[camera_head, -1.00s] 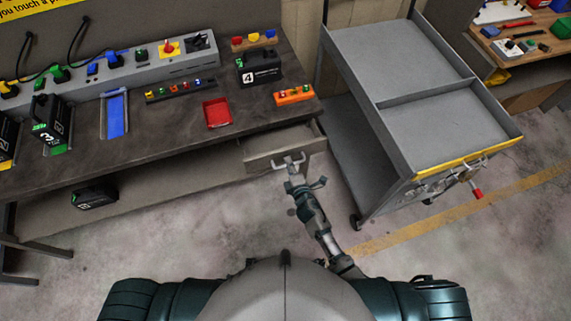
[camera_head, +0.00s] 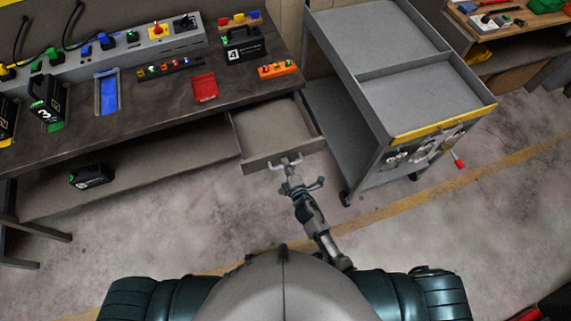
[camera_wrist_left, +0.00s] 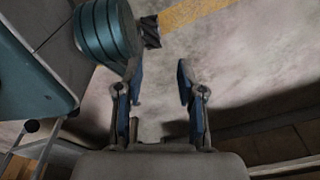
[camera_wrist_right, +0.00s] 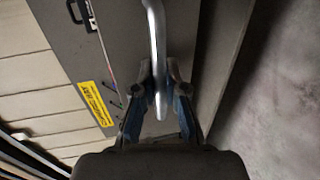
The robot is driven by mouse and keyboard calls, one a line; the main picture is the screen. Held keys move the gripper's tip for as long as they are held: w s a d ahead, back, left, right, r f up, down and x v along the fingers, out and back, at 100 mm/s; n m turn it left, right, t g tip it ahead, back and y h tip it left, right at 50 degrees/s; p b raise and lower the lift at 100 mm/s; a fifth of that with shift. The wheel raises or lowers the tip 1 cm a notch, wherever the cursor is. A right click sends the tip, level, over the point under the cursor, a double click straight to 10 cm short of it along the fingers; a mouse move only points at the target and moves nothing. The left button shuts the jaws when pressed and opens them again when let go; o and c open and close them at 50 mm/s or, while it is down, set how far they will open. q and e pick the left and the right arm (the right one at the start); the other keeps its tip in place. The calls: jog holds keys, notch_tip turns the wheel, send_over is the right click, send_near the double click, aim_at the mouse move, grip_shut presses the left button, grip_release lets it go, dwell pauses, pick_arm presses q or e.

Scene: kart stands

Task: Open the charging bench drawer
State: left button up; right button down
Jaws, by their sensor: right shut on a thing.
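The charging bench drawer (camera_head: 268,126) stands pulled out from under the right end of the dark bench (camera_head: 150,110), and its inside looks empty. My right gripper (camera_head: 288,163) is at the drawer's front. In the right wrist view my right gripper (camera_wrist_right: 160,85) is shut on the metal drawer handle (camera_wrist_right: 158,45), with a finger on each side of the bar. My left gripper (camera_wrist_left: 158,75) shows only in its own wrist view. Its fingers are apart with nothing between them, over the floor.
A grey cart (camera_head: 400,135) with a yellow edge stands just right of the drawer. A black battery (camera_head: 92,176) lies on the lower shelf. A red tray (camera_head: 205,88) and a black battery marked 4 (camera_head: 243,45) are on the bench. The floor in front is clear.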

pick_arm(q)
jog(key=shift+d, duration=0.15)
pick_arm(e)
jog(key=shift+d+f, duration=0.15)
jog(key=shift+f, duration=0.05)
jog(key=c, duration=1.4)
grip_release()
jog(key=shift+o, duration=1)
jog(key=shift+r, duration=0.1)
jog(key=shift+s, duration=0.25)
pick_arm(q)
jog(key=shift+w+d+r, duration=0.1)
jog(key=shift+d, duration=0.25)
pick_arm(e)
jog(key=v, duration=1.1)
jog(key=shift+d, duration=0.2)
jog(key=shift+s, duration=0.15)
